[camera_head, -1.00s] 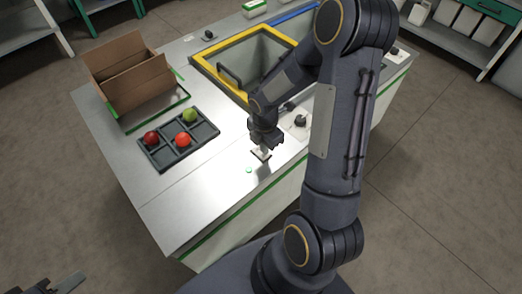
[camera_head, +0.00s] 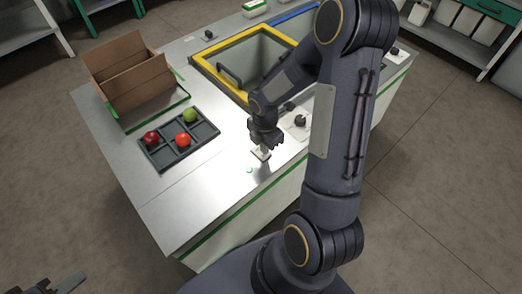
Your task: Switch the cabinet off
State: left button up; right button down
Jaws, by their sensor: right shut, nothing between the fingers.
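The cabinet is a yellow-framed well (camera_head: 205,66) with a dark handle, sunk into the metal worktop. A small pale switch plate (camera_head: 261,155) lies near the worktop's front edge. My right gripper (camera_head: 265,146) is shut and empty, pointing down right at this plate. It hides part of the plate, so contact and the switch's position cannot be told. A small green light (camera_head: 249,170) shows in front of the plate. A dark knob (camera_head: 300,121) sits on a white plate to the right. My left gripper (camera_head: 58,285) is only partly in view at the lower left corner.
A dark divided tray (camera_head: 150,156) holds two red tomatoes (camera_head: 183,140) and a green one (camera_head: 190,115). An open cardboard box (camera_head: 133,82) stands behind it. Another knob (camera_head: 208,35) is at the back. The worktop's front left is clear.

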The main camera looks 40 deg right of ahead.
jog(key=shift+f+b, duration=0.75)
jog(key=shift+f, duration=0.2)
dwell(0.4)
jog(key=shift+r, duration=0.15)
jog(key=shift+r+p, duration=3.1)
jog(key=shift+r, duration=0.3)
